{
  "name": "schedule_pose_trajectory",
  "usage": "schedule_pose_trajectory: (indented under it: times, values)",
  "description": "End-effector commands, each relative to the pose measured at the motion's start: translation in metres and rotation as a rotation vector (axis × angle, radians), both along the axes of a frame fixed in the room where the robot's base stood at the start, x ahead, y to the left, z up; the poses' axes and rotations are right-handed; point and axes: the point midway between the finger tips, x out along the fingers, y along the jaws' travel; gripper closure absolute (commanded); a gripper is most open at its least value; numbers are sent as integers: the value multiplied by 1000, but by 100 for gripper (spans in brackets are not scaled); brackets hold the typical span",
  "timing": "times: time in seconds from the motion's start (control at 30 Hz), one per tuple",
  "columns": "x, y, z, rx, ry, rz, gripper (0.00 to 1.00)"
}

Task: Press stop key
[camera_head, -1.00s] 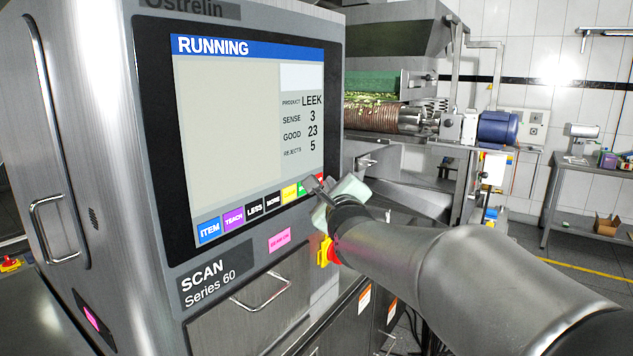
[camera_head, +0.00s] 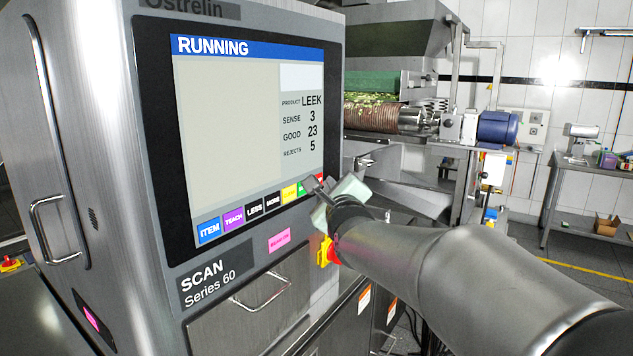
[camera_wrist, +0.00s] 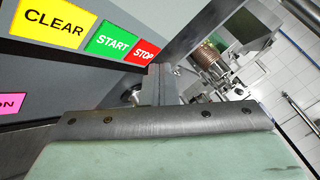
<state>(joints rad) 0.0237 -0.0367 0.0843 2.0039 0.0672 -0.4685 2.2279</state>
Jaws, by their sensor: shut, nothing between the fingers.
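The red STOP key (camera_wrist: 145,54) shows in the wrist view at the right end of the key row, beside the green START key (camera_wrist: 112,40) and the yellow CLEAR key (camera_wrist: 53,27). In the head view a bit of red (camera_head: 319,176) shows behind my gripper, which covers most of that end of the row. My gripper (camera_head: 309,183) is shut and empty, with its tips near the lower right corner of the screen panel. I cannot tell whether the tips touch the panel. The screen (camera_head: 240,120) reads RUNNING.
A red and yellow emergency knob (camera_head: 327,252) sits on the cabinet just below my gripper. A pink label (camera_head: 279,240) lies left of it. A conveyor machine with a blue motor (camera_head: 498,128) stands behind at the right, with a bench (camera_head: 578,172) beyond.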

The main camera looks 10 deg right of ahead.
Motion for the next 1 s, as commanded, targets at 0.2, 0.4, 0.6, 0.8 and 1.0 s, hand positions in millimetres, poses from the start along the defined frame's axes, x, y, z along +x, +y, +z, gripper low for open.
schedule_pose_trajectory:
  times: [0.2, 0.4, 0.6, 0.8, 1.0]
  values:
    - [0, 0, 0, 0, 0, 0, 100]
    - [0, 0, 0, 0, 0, 0, 100]
    - [3, 4, -2, 1, -1, 1, 100]
    - [6, 7, 0, 0, 0, 0, 100]
    - [6, 7, 0, 0, 0, 0, 100]
